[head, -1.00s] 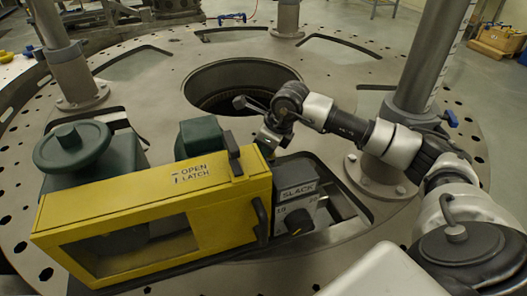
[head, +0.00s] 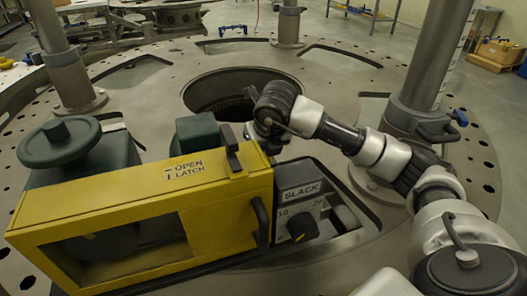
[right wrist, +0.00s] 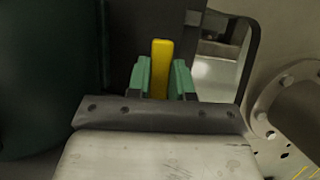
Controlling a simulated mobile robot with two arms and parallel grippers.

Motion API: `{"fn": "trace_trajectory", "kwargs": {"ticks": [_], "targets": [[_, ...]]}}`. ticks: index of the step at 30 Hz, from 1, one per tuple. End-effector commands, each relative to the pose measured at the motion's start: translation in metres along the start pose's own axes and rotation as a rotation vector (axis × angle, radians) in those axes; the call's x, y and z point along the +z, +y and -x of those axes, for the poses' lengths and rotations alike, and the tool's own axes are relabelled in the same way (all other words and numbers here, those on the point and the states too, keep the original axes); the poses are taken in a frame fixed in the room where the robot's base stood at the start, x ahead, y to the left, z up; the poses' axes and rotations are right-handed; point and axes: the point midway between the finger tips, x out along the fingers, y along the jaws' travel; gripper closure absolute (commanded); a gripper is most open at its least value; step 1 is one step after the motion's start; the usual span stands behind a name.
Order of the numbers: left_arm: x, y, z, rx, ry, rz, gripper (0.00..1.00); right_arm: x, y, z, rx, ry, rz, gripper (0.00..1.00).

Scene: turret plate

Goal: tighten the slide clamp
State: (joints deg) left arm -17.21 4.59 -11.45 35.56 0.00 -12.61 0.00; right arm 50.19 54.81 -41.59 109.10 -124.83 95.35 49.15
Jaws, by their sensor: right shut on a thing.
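In the right wrist view the green fingers of my right gripper (right wrist: 161,80) are closed on an upright yellow bar (right wrist: 161,55), with one finger at each side. The bar's lower end is hidden between the fingers. I cannot tell for sure that it is the slide clamp's handle. In the head view my right gripper (head: 266,143) reaches down behind the right end of the yellow housing (head: 225,205); its fingers and the bar are not clear there. A dark panel marked SLACK (head: 299,196) with a black knob (head: 301,226) stands just right of the housing. My left gripper is out of view.
The machine sits on a wide round metal plate (head: 340,80) with a large central hole. A thick grey post (head: 430,65) stands at the right, close to my right arm. A green handwheel (head: 60,144) sits behind the housing at the left.

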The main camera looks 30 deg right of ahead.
Motion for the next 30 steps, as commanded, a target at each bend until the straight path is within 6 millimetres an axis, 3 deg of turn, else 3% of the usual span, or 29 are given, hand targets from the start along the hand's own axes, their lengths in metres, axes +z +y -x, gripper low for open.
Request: {"fn": "trace_trajectory", "kwargs": {"ticks": [20,21,24,25,30], "targets": [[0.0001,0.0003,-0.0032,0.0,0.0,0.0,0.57,0.0019,-0.0005,0.0019,-0.021,-0.005,-0.056,1.0],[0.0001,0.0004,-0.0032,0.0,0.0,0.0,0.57,0.0019,-0.0005,0.0019,-0.021,-0.005,-0.056,0.73],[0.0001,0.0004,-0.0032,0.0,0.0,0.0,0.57,0.0015,-0.0004,0.0014,-0.021,-0.004,-0.055,0.57],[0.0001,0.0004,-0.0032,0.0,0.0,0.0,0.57,0.0013,-0.0003,0.0013,-0.021,-0.003,-0.055,0.53],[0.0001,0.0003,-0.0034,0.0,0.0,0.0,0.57,0.0007,-0.0001,0.0007,-0.021,-0.002,-0.053,0.53]]}}
